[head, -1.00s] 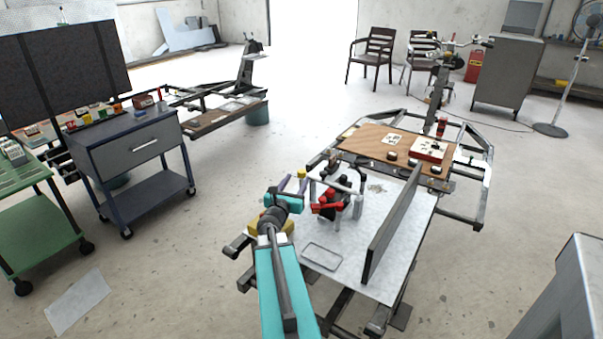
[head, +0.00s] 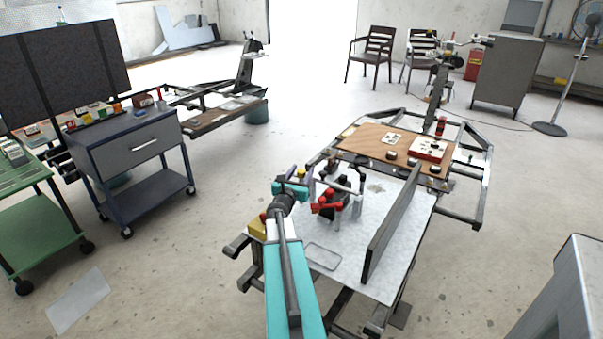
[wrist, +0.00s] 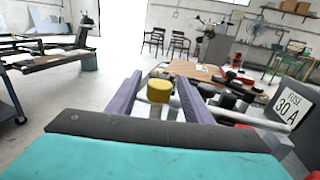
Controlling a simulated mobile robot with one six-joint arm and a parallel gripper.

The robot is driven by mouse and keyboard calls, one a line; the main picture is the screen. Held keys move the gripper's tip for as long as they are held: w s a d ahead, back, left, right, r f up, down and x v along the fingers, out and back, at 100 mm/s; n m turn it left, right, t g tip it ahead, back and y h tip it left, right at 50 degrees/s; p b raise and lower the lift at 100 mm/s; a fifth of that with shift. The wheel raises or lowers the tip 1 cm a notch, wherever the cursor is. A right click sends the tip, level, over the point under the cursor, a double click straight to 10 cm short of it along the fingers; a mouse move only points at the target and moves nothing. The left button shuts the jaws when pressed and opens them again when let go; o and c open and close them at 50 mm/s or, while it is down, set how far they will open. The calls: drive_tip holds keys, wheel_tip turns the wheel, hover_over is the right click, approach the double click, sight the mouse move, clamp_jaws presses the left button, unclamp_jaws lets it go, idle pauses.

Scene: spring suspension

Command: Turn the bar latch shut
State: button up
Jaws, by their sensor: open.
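My gripper (head: 300,172) is at the table's left side in the head view. In the wrist view its two purple fingers (wrist: 160,77) stand apart. A yellow round knob (wrist: 159,97) shows between them, with pale tubes behind it; I cannot tell whether a finger touches it. A fixture with dark parts and a red handle (head: 327,207) stands on the pale table, just right of my gripper. I cannot tell for sure which part is the bar latch, or its angle; my wrist hides some of the fixture.
An upright dark panel (head: 392,225) stands on the pale tabletop (head: 385,284), right of the fixture. In the wrist view it bears a "FUSE 30 A" label (wrist: 290,106). A wire loop outline (head: 322,256) lies in front. A brown board (head: 375,138) with small parts lies behind.

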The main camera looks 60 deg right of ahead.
drive_tip(key=c, duration=1.1)
drive_tip(key=shift+o, duration=0.2)
